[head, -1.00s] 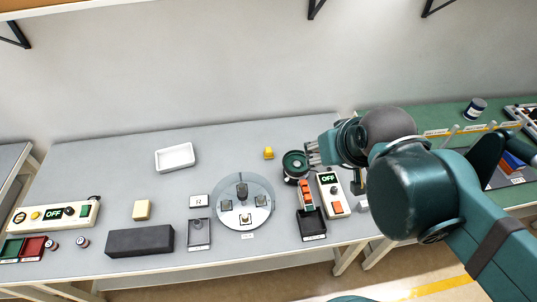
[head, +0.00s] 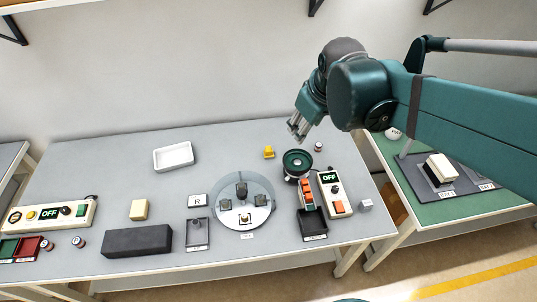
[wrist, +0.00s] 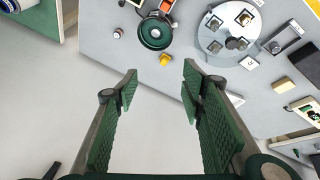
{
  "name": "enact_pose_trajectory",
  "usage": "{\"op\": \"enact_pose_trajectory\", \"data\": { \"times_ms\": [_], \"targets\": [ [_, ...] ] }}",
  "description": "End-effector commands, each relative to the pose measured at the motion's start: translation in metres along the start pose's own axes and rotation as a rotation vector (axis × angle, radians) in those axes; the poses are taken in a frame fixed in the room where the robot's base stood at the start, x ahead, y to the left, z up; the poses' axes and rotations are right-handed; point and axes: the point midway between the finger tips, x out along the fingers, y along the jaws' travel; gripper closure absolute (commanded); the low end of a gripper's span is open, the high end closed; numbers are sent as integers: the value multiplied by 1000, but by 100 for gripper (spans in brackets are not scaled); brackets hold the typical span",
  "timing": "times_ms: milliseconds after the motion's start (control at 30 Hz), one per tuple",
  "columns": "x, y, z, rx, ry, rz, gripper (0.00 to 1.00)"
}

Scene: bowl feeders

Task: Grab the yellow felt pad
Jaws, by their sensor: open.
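A small bright yellow piece (head: 268,152) stands on the grey table, left of the round green-topped bowl; it also shows in the wrist view (wrist: 164,60). A pale yellow block (head: 139,209) lies farther left, behind a dark grey block; it also shows in the wrist view (wrist: 283,84). I cannot tell for sure which one is the felt pad. My gripper (head: 297,131) is open and empty, above the back of the table, to the right of the bright yellow piece. In the wrist view, that piece appears between and beyond the open fingertips (wrist: 160,78).
The green-topped bowl (head: 297,162), a round clear-covered feeder (head: 262,190) and a control box reading OFF (head: 334,195) stand nearby. A white tray (head: 174,158) stands at back left. The table around the bright yellow piece is mostly clear.

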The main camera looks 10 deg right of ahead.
Motion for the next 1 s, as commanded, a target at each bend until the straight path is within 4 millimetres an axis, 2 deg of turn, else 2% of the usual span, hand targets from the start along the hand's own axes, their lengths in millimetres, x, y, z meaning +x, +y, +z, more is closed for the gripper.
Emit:
{"op": "enact_pose_trajectory", "data": {
  "times_ms": [567,1000],
  "targets": [
    [76,13,-55,-288,-91,-70,60],
    [148,16,-89,-510,-149,-140,60]
  ]
}}
